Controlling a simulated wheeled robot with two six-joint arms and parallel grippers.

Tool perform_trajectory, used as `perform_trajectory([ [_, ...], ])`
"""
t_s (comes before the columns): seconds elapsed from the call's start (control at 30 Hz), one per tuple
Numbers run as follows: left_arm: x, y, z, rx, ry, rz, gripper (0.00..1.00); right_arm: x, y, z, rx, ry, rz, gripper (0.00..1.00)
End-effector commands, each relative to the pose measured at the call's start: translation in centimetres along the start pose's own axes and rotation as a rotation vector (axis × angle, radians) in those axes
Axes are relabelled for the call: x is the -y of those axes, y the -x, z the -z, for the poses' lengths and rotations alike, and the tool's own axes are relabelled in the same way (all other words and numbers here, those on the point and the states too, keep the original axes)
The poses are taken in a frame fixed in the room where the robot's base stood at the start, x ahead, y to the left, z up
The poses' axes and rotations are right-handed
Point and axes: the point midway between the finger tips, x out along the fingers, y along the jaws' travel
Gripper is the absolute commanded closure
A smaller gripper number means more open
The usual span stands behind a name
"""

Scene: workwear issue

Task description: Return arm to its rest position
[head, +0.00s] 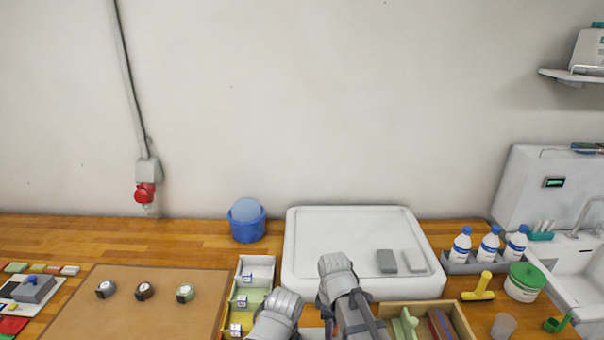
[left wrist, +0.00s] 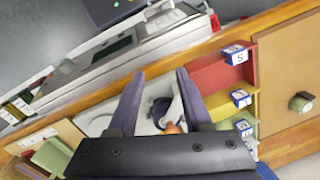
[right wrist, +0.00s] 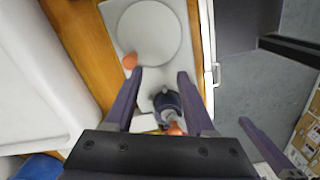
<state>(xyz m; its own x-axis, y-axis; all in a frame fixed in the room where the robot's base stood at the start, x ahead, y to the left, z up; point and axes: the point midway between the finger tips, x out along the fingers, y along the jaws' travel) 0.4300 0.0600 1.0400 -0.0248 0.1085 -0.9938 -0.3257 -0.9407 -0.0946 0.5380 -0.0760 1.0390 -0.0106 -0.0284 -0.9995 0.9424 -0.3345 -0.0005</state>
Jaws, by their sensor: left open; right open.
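In the head view my two arms come in at the bottom middle, and their fingertips cannot be made out there. My left gripper (left wrist: 159,75) is open, with its two dark fingers apart and nothing held between them. It is beside a divided tray with red, yellow and green compartments (left wrist: 222,73). My right gripper (right wrist: 160,71) is also open and empty, with its fingers apart. Grey and white parts show beyond both pairs of fingers, and I cannot tell any contact with them.
A brown mat (head: 150,325) holds three watch-like items. Bottles (head: 488,247), a green-lidded tub (head: 525,283) and a sink (head: 583,263) are at right.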

Motion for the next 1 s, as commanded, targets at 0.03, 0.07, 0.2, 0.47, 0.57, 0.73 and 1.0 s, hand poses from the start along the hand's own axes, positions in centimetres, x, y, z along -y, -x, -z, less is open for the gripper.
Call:
perform_trajectory([
  [0.03, -0.1, -1.1, 0.1, 0.0, 0.0, 0.0, 0.5, 2.1, -1.1, -0.4, 0.01, -0.094, -0.002, 0.45],
  [0.07, -0.1, -1.4, 0.1, 0.0, 0.0, 0.0, 0.5, 2.9, -1.4, -0.5, 0.016, -0.161, -0.003, 0.45],
  [0.2, -0.2, -2.6, 0.1, 0.0, -0.001, 0.0, 0.5, 6.4, -2.6, -1.0, 0.041, -0.452, -0.014, 0.45],
  [0.47, -0.3, -3.8, 0.2, 0.0, -0.001, 0.0, 0.5, 10.1, -3.7, -1.9, 0.065, -0.815, -0.042, 0.45],
  [0.57, -0.4, -3.9, 0.2, 0.0, -0.001, 0.0, 0.5, 10.6, -3.9, -2.0, 0.069, -0.875, -0.048, 0.45],
  [0.73, -0.4, -3.9, 0.2, 0.0, -0.001, 0.0, 0.5, 10.7, -3.8, -2.0, 0.07, -0.901, -0.05, 0.45],
  [1.0, -0.4, -3.9, 0.2, 0.0, -0.001, 0.0, 0.5, 10.6, -3.8, -2.0, 0.069, -0.899, -0.049, 0.45],
])
